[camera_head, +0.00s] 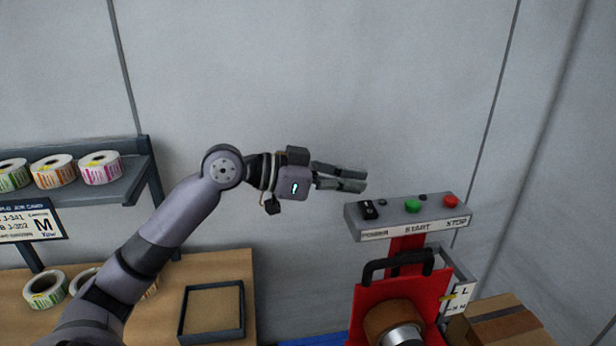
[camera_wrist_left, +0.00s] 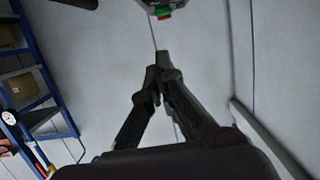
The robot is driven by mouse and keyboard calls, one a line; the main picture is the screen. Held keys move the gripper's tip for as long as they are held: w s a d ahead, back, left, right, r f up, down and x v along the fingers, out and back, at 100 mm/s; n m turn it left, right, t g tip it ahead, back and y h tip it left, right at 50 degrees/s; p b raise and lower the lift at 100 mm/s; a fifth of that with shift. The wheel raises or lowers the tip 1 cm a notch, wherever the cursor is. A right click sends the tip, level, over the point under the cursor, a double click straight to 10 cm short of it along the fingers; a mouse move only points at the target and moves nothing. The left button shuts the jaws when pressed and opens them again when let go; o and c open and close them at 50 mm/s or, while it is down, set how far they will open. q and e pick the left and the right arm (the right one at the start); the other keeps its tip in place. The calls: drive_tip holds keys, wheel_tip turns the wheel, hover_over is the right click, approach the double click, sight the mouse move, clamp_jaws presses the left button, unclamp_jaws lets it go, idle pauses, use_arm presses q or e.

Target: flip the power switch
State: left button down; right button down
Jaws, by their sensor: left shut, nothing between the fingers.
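The power switch (camera_head: 369,210) is a small black rocker at the left end of a grey control box, above a label reading POWER. A green START button (camera_head: 412,206) and a red STOP button (camera_head: 450,201) sit to its right on the same box (camera_head: 390,224). My left gripper (camera_head: 362,181) is shut and empty, its fingertips a little above and behind the switch in the head view, apart from it. In the left wrist view the fingers (camera_wrist_left: 162,54) meet at their tips. My right gripper is in neither view.
A red machine (camera_head: 365,305) with a black handle and a brown roll stands below the box. A shelf (camera_head: 130,184) with label rolls and a wooden table (camera_head: 215,262) with an empty dark tray (camera_head: 182,315) are at left. A cardboard box (camera_head: 500,325) is at lower right.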

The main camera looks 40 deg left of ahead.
use_arm(q)
drive_tip(key=b+v, duration=0.4)
drive_tip(key=v, duration=0.3)
drive_tip(key=shift+s+a, duration=0.1)
drive_tip(key=shift+s, duration=0.1)
idle(0.4)
